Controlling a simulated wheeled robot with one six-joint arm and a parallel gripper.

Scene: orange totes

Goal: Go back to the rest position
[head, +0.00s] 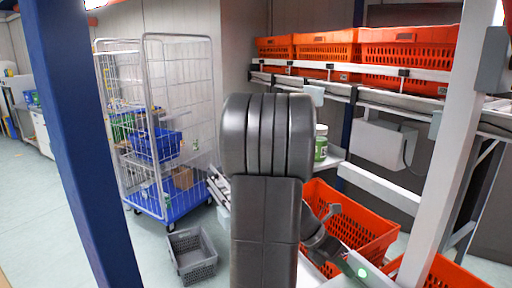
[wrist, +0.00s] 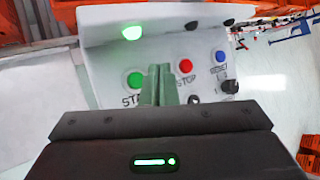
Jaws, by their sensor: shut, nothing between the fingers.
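In the wrist view my gripper (wrist: 160,88) is shut and empty, its fingers together in front of a white control panel (wrist: 208,110). The panel has a green START button (wrist: 134,79), a red STOP button (wrist: 185,66), a blue RESET button (wrist: 220,56) and a black knob (wrist: 229,86). The fingertips appear between the green and red buttons; I cannot tell whether they touch the panel. A green lamp (wrist: 132,33) glows on the panel's upper part.
Orange totes (head: 325,47) line an upper conveyor at the back. Another orange tote (head: 352,228) sits low, right of my arm. A blue post (head: 72,140) and a white post (head: 447,150) flank the view. A wire cage trolley (head: 180,110) and grey crate (head: 192,254) stand left.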

